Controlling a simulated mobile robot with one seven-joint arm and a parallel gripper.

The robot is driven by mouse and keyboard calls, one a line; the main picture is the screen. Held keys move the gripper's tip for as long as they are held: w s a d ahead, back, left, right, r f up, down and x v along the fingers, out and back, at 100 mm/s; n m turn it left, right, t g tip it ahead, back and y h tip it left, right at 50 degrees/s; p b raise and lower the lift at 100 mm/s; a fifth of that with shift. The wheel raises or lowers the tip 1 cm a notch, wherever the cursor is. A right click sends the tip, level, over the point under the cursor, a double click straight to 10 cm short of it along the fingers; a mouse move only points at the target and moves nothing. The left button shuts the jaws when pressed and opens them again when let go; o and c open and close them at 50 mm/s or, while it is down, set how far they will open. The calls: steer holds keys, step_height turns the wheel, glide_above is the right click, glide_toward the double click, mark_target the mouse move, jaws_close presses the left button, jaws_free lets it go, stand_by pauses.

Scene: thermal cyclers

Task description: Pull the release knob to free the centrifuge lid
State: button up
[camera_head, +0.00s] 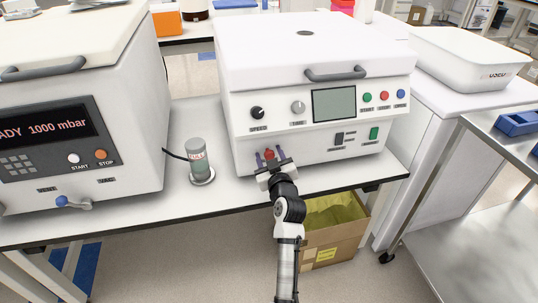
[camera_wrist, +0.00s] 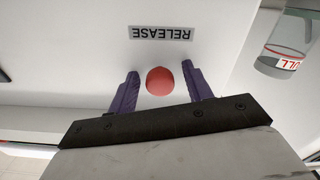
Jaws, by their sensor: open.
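The centrifuge (camera_head: 245,120) is a white box on the bench in the head view, with its lid (camera_head: 290,50) down and a grey handle on the lid's front. The red release knob (camera_head: 269,154) is low on its front panel. In the wrist view the round red knob (camera_wrist: 160,81) sits beside a RELEASE label (camera_wrist: 161,33), which appears upside down. My gripper (camera_head: 270,160) is open at the front panel. In the wrist view its two purple fingers (camera_wrist: 160,90) stand on either side of the knob, with gaps showing on both sides.
A grey-capped container (camera_head: 198,160) stands on the bench left of the centrifuge; it also shows in the wrist view (camera_wrist: 287,45). A white machine (camera_head: 75,110) with a display is at the left. A cardboard box (camera_head: 335,230) is below the bench edge. A metal cart (camera_head: 480,200) is at right.

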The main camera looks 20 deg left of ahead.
steer(key=shift+c, duration=0.3)
jaws_close()
steer(key=shift+s+d+f+b, duration=0.1)
steer(key=shift+s+d+b, duration=0.2)
steer(key=shift+s+d, duration=0.25)
steer(key=shift+s, duration=0.25)
steer(key=shift+o, duration=0.3)
jaws_free()
steer(key=shift+s, duration=0.1)
